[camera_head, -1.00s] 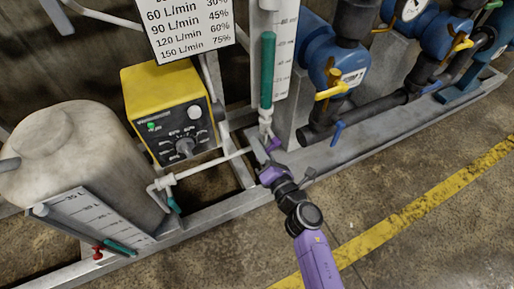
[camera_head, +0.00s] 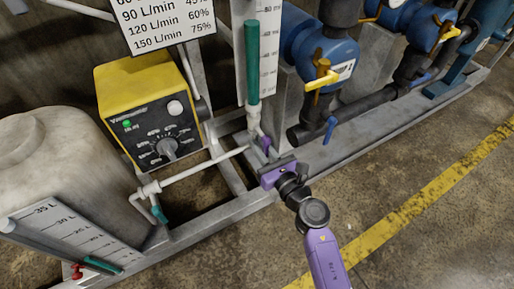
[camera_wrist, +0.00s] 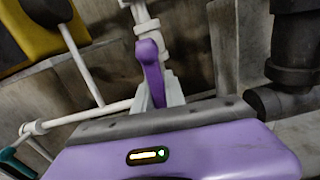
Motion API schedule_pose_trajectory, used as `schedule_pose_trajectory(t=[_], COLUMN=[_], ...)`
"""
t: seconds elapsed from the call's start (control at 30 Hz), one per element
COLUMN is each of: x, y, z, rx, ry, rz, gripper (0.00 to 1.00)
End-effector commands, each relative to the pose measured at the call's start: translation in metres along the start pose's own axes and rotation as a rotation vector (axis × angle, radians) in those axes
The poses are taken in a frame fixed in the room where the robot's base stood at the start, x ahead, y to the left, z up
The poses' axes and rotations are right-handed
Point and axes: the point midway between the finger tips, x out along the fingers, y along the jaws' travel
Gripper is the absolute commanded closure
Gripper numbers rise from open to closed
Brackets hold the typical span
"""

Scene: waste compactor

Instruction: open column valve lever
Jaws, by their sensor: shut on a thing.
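The column valve lever is purple (camera_head: 265,143) and sits at the foot of the clear column with the green part (camera_head: 253,62). In the wrist view the lever (camera_wrist: 151,68) stands nearly upright against the white pipe. My gripper (camera_head: 259,154) is at the lever, its purple body below and to the right of it. In the wrist view my gripper's pale fingertips (camera_wrist: 158,98) lie on both sides of the lever's lower part and are shut on it. The valve body behind the lever is partly hidden.
A yellow pump box (camera_head: 150,105) stands to the left, above a white pipe (camera_head: 200,166). A beige tank (camera_head: 50,160) is at far left. Blue pumps (camera_head: 320,50) and a blue valve handle (camera_head: 329,130) are to the right. The floor in front is open.

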Motion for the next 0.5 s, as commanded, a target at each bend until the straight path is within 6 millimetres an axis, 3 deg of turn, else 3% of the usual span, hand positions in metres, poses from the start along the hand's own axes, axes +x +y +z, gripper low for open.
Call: schedule_pose_trajectory(t=[0.5], x=[-0.0007], y=[-0.0048], z=[-0.0015], rx=[-0.088], ry=[0.003], rz=[-0.001], gripper=[1.00])
